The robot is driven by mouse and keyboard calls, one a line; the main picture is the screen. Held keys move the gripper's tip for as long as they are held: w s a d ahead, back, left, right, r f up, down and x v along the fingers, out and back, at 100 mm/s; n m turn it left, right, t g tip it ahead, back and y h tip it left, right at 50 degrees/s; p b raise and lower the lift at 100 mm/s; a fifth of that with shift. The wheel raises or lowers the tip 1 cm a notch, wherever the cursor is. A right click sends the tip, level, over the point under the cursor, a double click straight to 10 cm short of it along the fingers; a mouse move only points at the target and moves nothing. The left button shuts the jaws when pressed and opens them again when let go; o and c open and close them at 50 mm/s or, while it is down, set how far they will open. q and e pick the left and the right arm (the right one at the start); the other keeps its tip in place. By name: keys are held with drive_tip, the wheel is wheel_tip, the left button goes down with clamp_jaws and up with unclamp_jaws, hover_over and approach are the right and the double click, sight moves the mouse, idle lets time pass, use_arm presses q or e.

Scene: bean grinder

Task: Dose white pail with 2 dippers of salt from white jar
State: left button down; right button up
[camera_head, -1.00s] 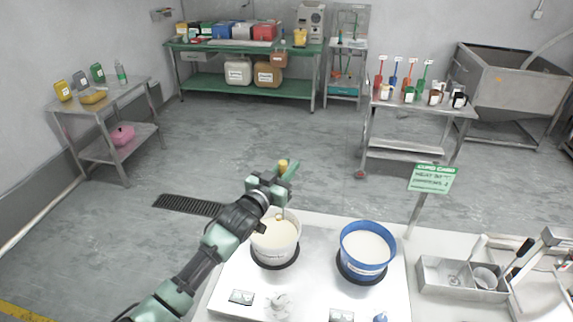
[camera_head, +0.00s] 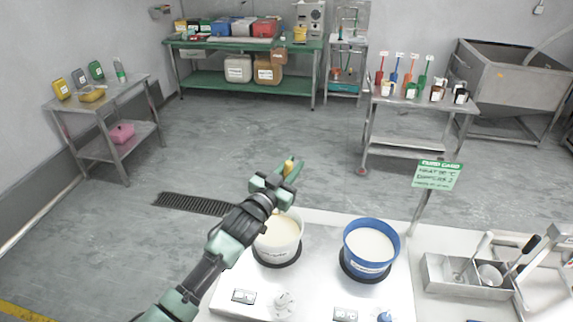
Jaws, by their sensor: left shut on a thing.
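The white pail (camera_head: 279,250) stands on a dark round ring on the white worktop, with pale liquid inside. My left gripper (camera_head: 284,181) is above and just behind its far rim. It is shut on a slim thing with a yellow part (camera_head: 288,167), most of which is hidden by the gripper. I cannot tell whether that thing is a dipper or what it contains. Small labelled jars (camera_head: 411,91) stand on the right cart among upright coloured handles; I cannot pick out a white jar for sure. My right gripper is out of view.
A blue pail (camera_head: 368,262) with pale liquid stands right of the white pail. A green card (camera_head: 438,175) on a post stands behind it. A metal tray (camera_head: 466,279) with tools is at the right. The right cart (camera_head: 420,107) stands across open floor.

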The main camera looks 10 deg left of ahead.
use_arm(q)
drive_tip(key=s+d+f+m+h+b, duration=0.2)
drive_tip(key=s+d+f+m+b, duration=0.2)
drive_tip(key=d+f+m+b, duration=0.1)
drive_tip(key=s+d+f+m+t+h+b, duration=0.1)
drive_tip(key=s+d+f+m+b, duration=0.3)
drive_tip(key=m+b, duration=0.5)
drive_tip(key=shift+d+f+h+b, duration=0.7)
drive_tip(key=shift+d+f+b, duration=0.45)
drive_tip(key=shift+f+b, duration=0.5)
drive_tip(key=shift+r+m, duration=0.2)
drive_tip(key=shift+m, duration=0.1)
